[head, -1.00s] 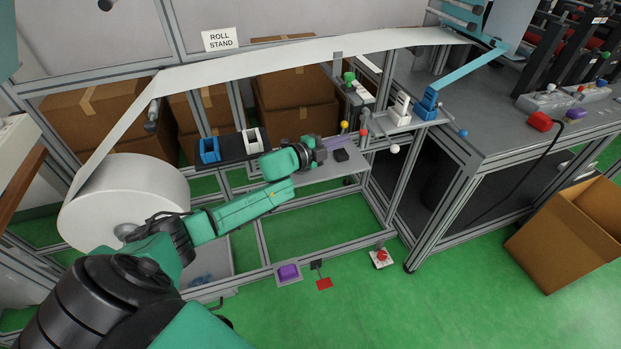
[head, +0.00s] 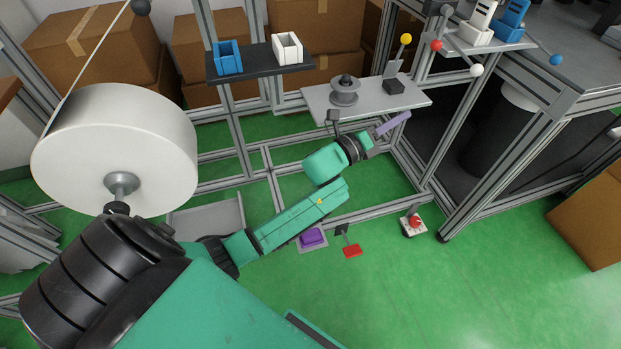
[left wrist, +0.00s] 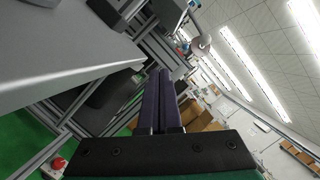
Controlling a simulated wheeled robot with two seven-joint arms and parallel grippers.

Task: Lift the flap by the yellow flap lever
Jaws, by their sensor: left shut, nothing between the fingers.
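The yellow flap lever (head: 405,38) shows in the head view as a yellow ball on a thin upright stem. It stands above a grey plate behind a small black block (head: 394,87), at the right part of a grey shelf (head: 322,100). My left gripper (head: 394,124) is shut and empty, its purple fingers just in front of and below the shelf's front right edge, apart from the lever. In the left wrist view its dark purple fingers (left wrist: 160,98) lie side by side. I cannot make out the lever there. My right gripper is not in view.
A grey spool (head: 345,90) stands on the shelf. Red (head: 437,45), white (head: 477,70) and blue (head: 556,60) ball knobs are to the right of the lever. Frame posts stand right of the gripper. A large white roll (head: 115,150) is at the left.

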